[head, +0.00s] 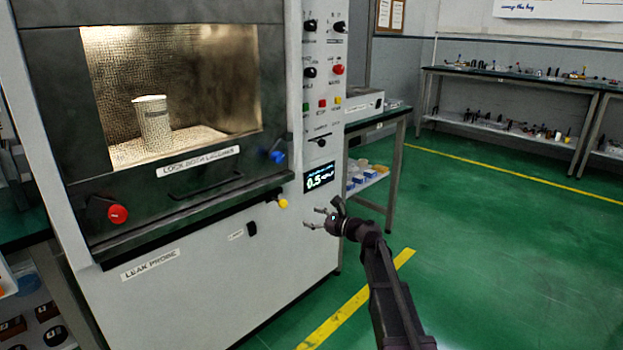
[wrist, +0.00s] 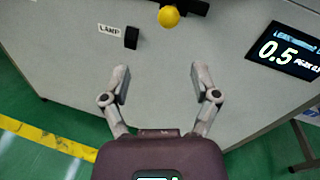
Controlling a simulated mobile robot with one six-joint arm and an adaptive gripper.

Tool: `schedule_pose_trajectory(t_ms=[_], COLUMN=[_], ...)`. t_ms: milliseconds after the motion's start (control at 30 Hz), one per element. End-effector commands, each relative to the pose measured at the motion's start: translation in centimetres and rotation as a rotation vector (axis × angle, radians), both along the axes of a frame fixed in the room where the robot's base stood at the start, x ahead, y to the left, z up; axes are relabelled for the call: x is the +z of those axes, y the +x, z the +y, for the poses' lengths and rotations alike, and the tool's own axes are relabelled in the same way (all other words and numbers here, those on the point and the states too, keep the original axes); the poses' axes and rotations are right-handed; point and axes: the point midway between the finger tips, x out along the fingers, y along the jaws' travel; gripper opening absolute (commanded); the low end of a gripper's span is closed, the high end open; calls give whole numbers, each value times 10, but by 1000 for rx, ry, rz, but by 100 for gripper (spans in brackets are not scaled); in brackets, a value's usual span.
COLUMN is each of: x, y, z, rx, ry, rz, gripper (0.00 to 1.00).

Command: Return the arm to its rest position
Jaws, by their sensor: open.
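My gripper (head: 318,217) is open and empty in front of the lower right of the microwave generator's cabinet (head: 200,285). In the wrist view my gripper (wrist: 160,80) has its two fingers spread, with only the pale cabinet panel between and beyond them. A yellow knob (wrist: 169,16) is beyond the fingertips, apart from them. A black lamp switch (wrist: 131,38) sits to its left, and a lit display (wrist: 285,52) reading 0.5 to its right. My arm reaches in from the bottom right of the head view.
The cabinet door has a red knob (head: 118,214) at left and a blue knob (head: 277,156) at right. A pale cylinder (head: 154,124) stands behind the window. A side table (head: 376,121) is right of the cabinet. Green floor (head: 480,240) is open to the right.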

Motion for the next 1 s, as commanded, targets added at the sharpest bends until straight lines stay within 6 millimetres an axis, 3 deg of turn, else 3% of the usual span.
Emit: schedule_pose_trajectory(t_ms=[167,467,767,1000], x=[-18,-71,-121,-149], y=[-30,-104,-182,-244], z=[2,-9,-45,-88], rx=[55,267,590,917], ry=[-178,-650,-1087,-1365], rz=[-87,-311,-500,-601], gripper=[78,78,78,78])
